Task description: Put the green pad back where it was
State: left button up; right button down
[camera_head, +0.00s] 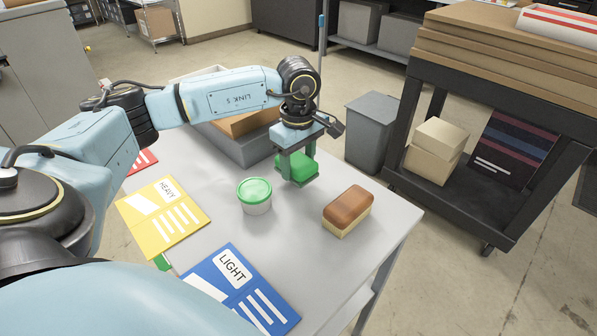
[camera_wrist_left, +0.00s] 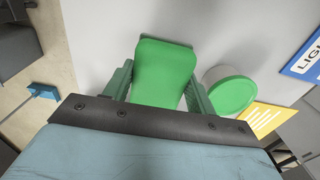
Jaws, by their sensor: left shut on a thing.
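The green pad (camera_head: 294,168) is between the fingers of my left gripper (camera_head: 298,180) in the head view, over the far right part of the grey table. In the left wrist view the green pad (camera_wrist_left: 165,72) sits between both fingers of my left gripper (camera_wrist_left: 160,88), which is shut on it. I cannot tell whether the pad touches the table. A tub with a green lid (camera_head: 255,194) stands to the left of the gripper, apart from it. My right gripper is not in view.
A brown-topped sponge or block (camera_head: 348,208) lies near the table's right edge. Yellow "HEAVY" (camera_head: 163,217) and blue "LIGHT" (camera_head: 238,289) cards lie at the near left. A grey tray (camera_head: 243,145) is behind the gripper.

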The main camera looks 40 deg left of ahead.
aim_at(298, 160)
pick_arm(q)
notch_tip(298, 160, down, 3)
jog(key=shift+r, duration=0.15)
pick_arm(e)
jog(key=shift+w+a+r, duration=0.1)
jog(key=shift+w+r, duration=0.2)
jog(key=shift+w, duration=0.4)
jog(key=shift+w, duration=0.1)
pick_arm(q)
jog(key=shift+f+b, duration=0.2)
jog(key=shift+b, duration=0.1)
jog(key=o, duration=1)
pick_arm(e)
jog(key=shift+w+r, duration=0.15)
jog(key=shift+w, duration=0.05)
pick_arm(q)
jog(key=shift+o, duration=0.2)
jog(key=shift+r, duration=0.2)
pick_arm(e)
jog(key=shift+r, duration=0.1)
pick_arm(q)
notch_tip(298, 160, up, 12)
jog(key=shift+p, duration=1.2)
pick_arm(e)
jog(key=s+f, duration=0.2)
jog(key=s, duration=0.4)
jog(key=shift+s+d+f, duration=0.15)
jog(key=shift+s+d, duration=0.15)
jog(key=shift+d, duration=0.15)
